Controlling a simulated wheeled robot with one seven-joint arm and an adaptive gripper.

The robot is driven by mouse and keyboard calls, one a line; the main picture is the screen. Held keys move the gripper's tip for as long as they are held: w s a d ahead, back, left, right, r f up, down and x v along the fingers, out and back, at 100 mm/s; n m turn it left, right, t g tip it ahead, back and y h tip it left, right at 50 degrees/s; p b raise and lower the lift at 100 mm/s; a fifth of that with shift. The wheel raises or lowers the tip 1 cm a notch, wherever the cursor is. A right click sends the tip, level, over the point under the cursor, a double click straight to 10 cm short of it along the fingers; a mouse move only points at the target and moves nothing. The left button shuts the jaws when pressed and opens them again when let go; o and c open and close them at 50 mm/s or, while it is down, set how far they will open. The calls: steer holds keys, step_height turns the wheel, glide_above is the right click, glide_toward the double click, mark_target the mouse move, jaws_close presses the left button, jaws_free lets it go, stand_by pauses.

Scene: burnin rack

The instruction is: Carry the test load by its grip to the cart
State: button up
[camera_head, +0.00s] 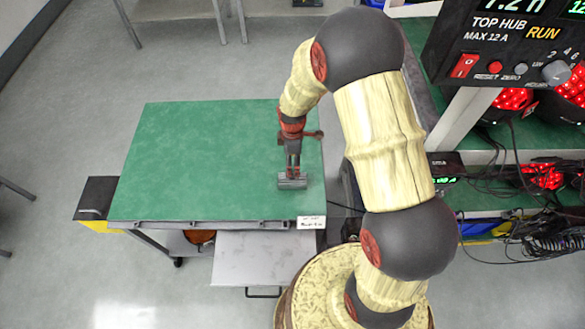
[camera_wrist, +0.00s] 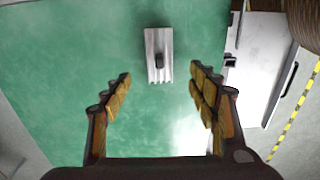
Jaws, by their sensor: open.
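The test load is a small grey ribbed block (camera_head: 292,182) on the green top of the cart (camera_head: 190,160), near its right front part. In the wrist view the block (camera_wrist: 153,66) shows a dark grip (camera_wrist: 159,60) on its top. It lies flat and stands ahead of my fingertips, with green surface all around it. My gripper (camera_head: 293,160) is above the cart, right over or just behind the block in the head view. In the wrist view my gripper (camera_wrist: 160,88) is open, with nothing between its fingers.
A rack with cables and red-lit units (camera_head: 545,175) stands to the right, with a control panel (camera_head: 500,45) above it. A drawer or shelf (camera_head: 255,260) sticks out below the cart's front edge. A dark box (camera_head: 97,195) is at its left side. The green top is otherwise clear.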

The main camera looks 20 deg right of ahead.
steer(key=s+r+m+t, duration=0.1)
steer(key=s+r+m, duration=0.2)
steer(key=r, duration=0.9)
steer(key=s+r+m+t, duration=0.2)
steer(key=r+m, duration=0.1)
steer(key=r, duration=0.8)
steer(key=s+r+m+t, duration=0.2)
steer(key=s+r+m, duration=0.6)
steer(key=s+r, duration=0.5)
steer(key=s, duration=0.4)
steer(key=shift+t, duration=0.3)
